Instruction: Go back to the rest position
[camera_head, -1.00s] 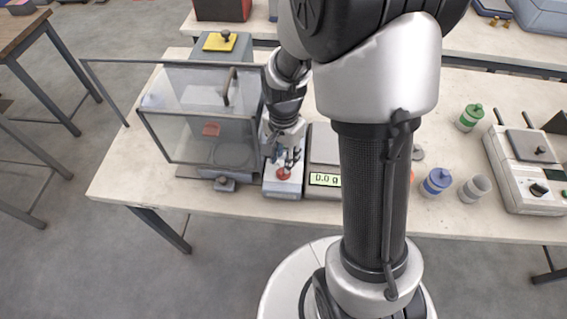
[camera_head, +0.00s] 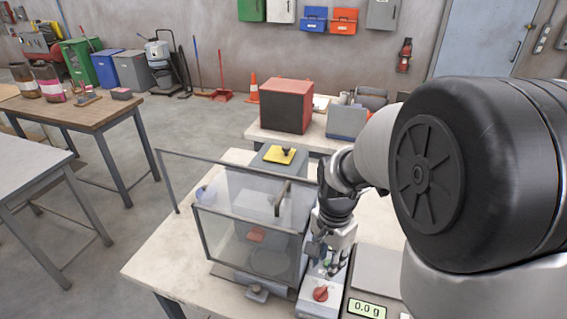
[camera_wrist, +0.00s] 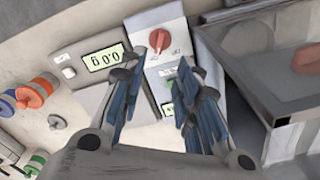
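My gripper (camera_head: 330,262) points down over a white control box (camera_head: 316,308) with a red knob (camera_head: 320,293). In the wrist view my gripper (camera_wrist: 156,78) has its two blue-grey fingers apart, with nothing held between them. The knob (camera_wrist: 159,40) shows just beyond the fingertips and looks clear of them. My arm is stretched out over the table, and its large black joint and white link cover the right of the head view.
A glass-walled box (camera_head: 245,235) with an open frame stands directly left of my gripper. A scale (camera_head: 366,308) reading 0.0 g is at its right. Behind are a yellow-topped grey block (camera_head: 279,155) and a red-and-black box (camera_head: 287,106) on another table.

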